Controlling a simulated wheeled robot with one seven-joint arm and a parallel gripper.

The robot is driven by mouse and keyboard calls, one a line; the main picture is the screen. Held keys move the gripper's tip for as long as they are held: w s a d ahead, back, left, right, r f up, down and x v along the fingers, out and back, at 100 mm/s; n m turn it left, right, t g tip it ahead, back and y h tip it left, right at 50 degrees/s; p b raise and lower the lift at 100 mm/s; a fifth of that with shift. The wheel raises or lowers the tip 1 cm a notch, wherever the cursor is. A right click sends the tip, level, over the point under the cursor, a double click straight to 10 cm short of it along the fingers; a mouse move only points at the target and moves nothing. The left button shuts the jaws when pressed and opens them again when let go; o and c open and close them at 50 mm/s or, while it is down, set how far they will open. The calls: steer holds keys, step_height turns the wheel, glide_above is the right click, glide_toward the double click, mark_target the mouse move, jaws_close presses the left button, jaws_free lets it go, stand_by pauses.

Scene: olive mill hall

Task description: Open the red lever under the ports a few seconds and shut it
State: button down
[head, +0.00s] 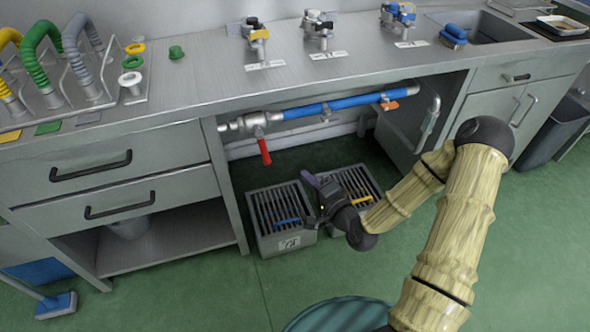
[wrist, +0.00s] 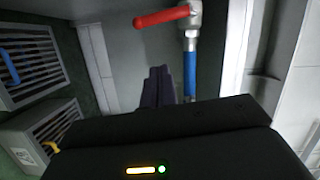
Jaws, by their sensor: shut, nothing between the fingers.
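The red lever (head: 264,150) hangs down from a metal valve (head: 253,122) at the left end of the blue pipe (head: 330,105) under the counter. It stands roughly crosswise to the pipe. In the wrist view the red lever (wrist: 160,18) is at the top, joined to the valve (wrist: 194,12), with the blue pipe (wrist: 190,72) below it. My gripper (head: 308,178) is under the counter, to the right of and lower than the lever, apart from it. In the wrist view its fingers (wrist: 157,82) are together and empty. The ports (head: 318,28) stand on the counter above.
Two grey slatted bins (head: 279,212) (head: 352,184) stand on the floor below the pipe, close to my gripper. An orange lever (head: 390,105) is at the pipe's right end. Drawers (head: 110,165) flank the opening on the left. The green floor (head: 215,300) in front is mostly clear.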

mark_target(265, 155)
steer(key=s+a+b+x, duration=0.1)
steer(key=a+b+x, duration=0.1)
steer(key=x, duration=1)
steer(key=shift+s+a+f, duration=0.2)
steer(key=shift+f, duration=0.1)
steer(key=shift+a+f+m, duration=0.15)
steer(key=shift+a+m, duration=0.15)
steer(key=shift+a, duration=0.2)
steer(key=shift+s+a+m, duration=0.1)
steer(key=shift+a+m, duration=0.25)
steer(key=shift+m, duration=0.15)
steer(key=shift+a, duration=0.15)
steer(key=shift+r, duration=0.2)
